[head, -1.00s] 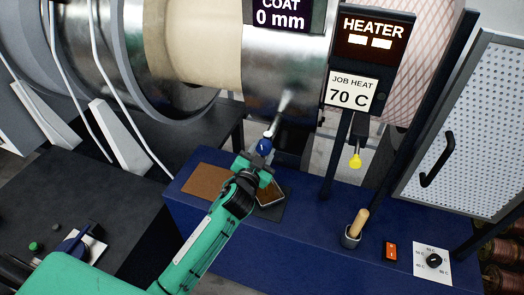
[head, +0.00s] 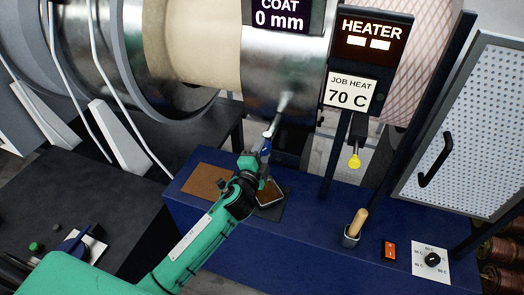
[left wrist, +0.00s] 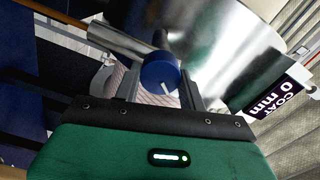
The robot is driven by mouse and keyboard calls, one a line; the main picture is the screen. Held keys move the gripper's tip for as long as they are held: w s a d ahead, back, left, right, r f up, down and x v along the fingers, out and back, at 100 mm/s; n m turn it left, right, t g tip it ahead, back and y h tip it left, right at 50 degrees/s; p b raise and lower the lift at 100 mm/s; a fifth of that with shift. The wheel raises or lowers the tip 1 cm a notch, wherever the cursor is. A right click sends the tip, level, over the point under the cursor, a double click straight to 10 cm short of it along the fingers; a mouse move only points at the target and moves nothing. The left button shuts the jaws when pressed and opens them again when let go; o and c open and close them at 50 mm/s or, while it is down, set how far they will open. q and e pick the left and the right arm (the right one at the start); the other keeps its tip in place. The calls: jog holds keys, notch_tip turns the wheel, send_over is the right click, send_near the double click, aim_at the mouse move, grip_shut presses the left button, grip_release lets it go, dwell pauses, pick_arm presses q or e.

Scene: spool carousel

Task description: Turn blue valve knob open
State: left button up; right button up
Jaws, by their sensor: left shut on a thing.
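The blue valve knob (left wrist: 158,70) shows in the left wrist view as a round blue cap with a white mark on its face. It sits on a silver pipe (left wrist: 125,42) below the metal drum. My left gripper (left wrist: 158,92) has a finger on each side of the knob and is shut on it. In the head view the left gripper (head: 261,154) reaches up to the knob (head: 266,146), which its fingers partly hide. My right gripper is in neither view.
A blue bench (head: 300,236) holds a brown pad (head: 206,181), a small tray (head: 270,194), a cup with a wooden handle (head: 352,236), an orange switch (head: 389,250) and a dial (head: 432,259). The large metal drum (head: 285,70) stands close above the gripper. A yellow knob (head: 354,161) hangs right.

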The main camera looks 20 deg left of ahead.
pick_arm(q)
jog(key=shift+m, duration=0.5)
jog(key=shift+f, duration=0.1)
jog(key=o, duration=1)
jog(key=shift+s, duration=0.55)
jog(key=s+b, duration=0.2)
jog(key=s, duration=0.4)
jog(key=s+b, duration=0.3)
jog(key=s, duration=0.3)
jog(key=shift+s+a, duration=0.2)
jog(key=shift+s, duration=0.2)
